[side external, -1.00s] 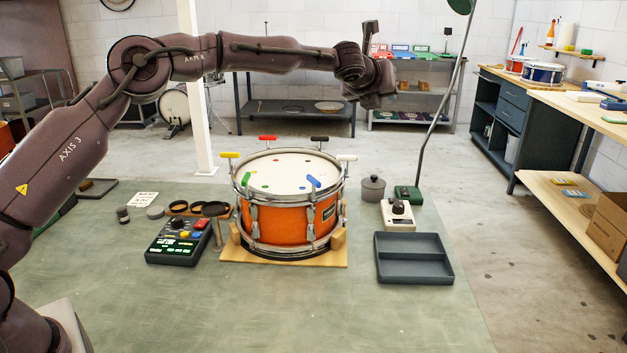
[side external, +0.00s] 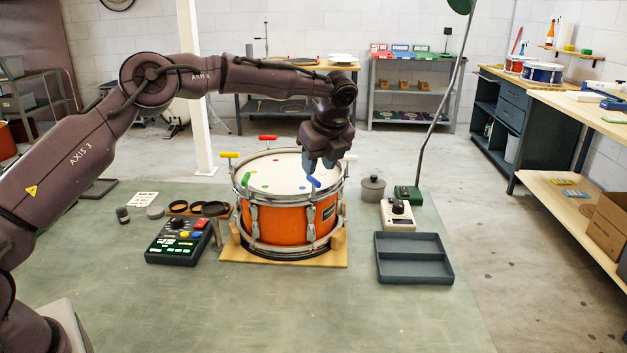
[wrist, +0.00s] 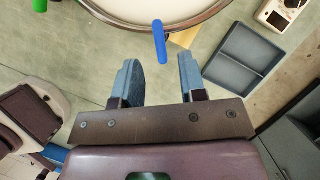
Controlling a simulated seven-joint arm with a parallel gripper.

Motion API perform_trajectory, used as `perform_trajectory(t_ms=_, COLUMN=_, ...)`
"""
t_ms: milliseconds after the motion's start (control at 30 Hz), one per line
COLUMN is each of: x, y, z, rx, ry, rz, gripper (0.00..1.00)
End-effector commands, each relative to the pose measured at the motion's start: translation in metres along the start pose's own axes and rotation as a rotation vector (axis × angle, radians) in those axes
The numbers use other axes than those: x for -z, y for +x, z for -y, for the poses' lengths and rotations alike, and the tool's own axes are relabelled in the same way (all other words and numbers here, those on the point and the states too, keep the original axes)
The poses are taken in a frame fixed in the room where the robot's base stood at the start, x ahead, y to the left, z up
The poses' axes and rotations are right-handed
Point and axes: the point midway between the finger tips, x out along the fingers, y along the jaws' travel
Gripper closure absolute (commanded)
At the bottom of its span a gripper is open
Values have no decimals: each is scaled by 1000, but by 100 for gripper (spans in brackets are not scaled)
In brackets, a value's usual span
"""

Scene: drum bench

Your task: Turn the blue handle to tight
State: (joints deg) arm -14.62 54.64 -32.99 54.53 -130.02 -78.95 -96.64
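The orange drum (side external: 280,220) stands on a wooden base, with coloured handles around its rim. The blue handle (side external: 313,181) is on the near right of the rim; in the wrist view the blue handle (wrist: 159,41) points from the rim toward my gripper. My gripper (side external: 318,170) is just above and behind the blue handle in the side view. In the wrist view my gripper (wrist: 160,72) is open, its two fingers apart with nothing between them. The blue handle lies ahead of the gap between the fingertips. The black handle is hidden behind my gripper.
Yellow (side external: 229,155), red (side external: 268,138) and white (side external: 350,158) handles sit on the rim; a green one (wrist: 40,5) shows in the wrist view. A control box (side external: 180,241) is left of the drum. A grey tray (side external: 413,258) and dial device (side external: 398,214) are right.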

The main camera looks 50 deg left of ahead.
Motion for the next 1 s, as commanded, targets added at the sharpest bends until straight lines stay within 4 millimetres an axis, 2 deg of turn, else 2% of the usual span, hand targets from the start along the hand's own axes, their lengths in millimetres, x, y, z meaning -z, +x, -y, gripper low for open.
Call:
perform_trajectory(t_ms=100, x=0, y=25, z=0, rx=-3, ry=0, rz=-1, gripper=62)
perform_trajectory(t_ms=300, x=0, y=49, z=0, rx=1, ry=-1, rz=1, gripper=62)
perform_trajectory(t_ms=467, x=-1, y=56, z=0, rx=1, ry=-1, rz=1, gripper=62)
perform_trajectory(t_ms=700, x=-1, y=57, z=0, rx=2, ry=-1, rz=1, gripper=62)
perform_trajectory(t_ms=733, x=-1, y=57, z=0, rx=2, ry=-1, rz=1, gripper=66)
perform_trajectory(t_ms=867, x=-1, y=57, z=0, rx=2, ry=0, rz=1, gripper=96)
perform_trajectory(t_ms=900, x=0, y=57, z=0, rx=2, ry=0, rz=1, gripper=100)
perform_trajectory(t_ms=1000, x=0, y=56, z=0, rx=2, ry=0, rz=1, gripper=100)
